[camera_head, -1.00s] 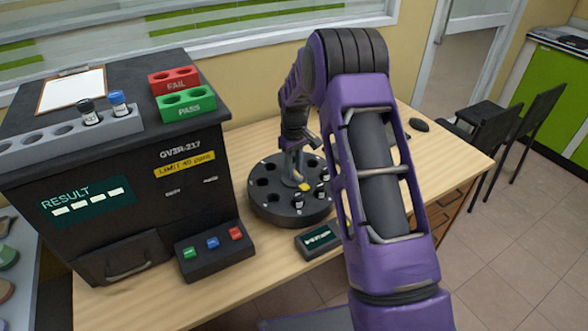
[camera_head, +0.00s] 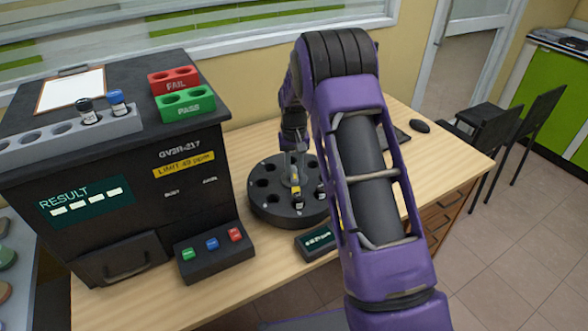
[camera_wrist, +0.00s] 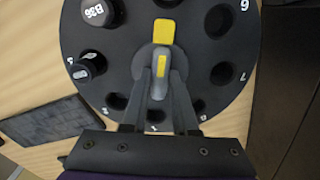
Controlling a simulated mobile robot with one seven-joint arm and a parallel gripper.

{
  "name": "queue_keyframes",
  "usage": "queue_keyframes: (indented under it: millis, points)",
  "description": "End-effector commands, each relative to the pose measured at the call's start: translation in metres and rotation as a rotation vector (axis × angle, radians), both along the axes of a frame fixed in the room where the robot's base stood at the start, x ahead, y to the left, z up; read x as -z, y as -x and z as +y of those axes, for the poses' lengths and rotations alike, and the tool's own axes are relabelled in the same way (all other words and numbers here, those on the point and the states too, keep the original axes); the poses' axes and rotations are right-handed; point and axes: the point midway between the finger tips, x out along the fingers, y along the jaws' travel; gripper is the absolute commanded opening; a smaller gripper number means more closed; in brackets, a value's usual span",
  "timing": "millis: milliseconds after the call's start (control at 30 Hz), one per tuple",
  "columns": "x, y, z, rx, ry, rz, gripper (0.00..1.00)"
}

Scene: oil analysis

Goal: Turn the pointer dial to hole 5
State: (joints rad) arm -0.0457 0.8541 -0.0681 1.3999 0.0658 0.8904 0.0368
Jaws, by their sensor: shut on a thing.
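The pointer dial (camera_wrist: 162,62) is a grey knob with a yellow tip at the centre of a round black carousel (camera_wrist: 205,58). In the wrist view, its tip points up toward the top edge, between a vial marked B36 (camera_wrist: 98,12) and the hole labelled 6 (camera_wrist: 217,20). A hole there is only partly in frame and its number is out of view. My gripper (camera_wrist: 160,76) is shut on the dial, one finger on each side. In the head view, the yellow tip (camera_head: 296,190) points toward the front of the carousel; my arm covers its right side.
A second dark-capped vial (camera_wrist: 90,63) sits in the carousel. A small display (camera_head: 318,240) stands in front of it, with a button box (camera_head: 212,252) to the front left. The black analyser (camera_head: 165,195) stands close on the left.

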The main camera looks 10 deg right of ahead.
Motion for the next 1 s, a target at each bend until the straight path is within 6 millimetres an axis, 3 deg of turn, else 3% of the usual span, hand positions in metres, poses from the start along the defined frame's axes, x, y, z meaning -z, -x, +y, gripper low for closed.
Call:
queue_keyframes:
  millis: [333, 367, 500, 833, 1000]
  points:
    - [-0.001, -0.001, 0.0, 0.002, -0.001, -0.002, 0.0]
    - [-0.001, -0.001, 0.0, 0.002, -0.001, -0.002, 0.31]
    - [-0.001, -0.001, 0.0, 0.001, -0.001, -0.002, 0.56]
    - [-0.002, 0.0, 0.0, 0.001, 0.0, -0.001, 0.57]
    - [-0.022, -0.001, 0.0, 0.001, -0.001, -0.005, 0.57]
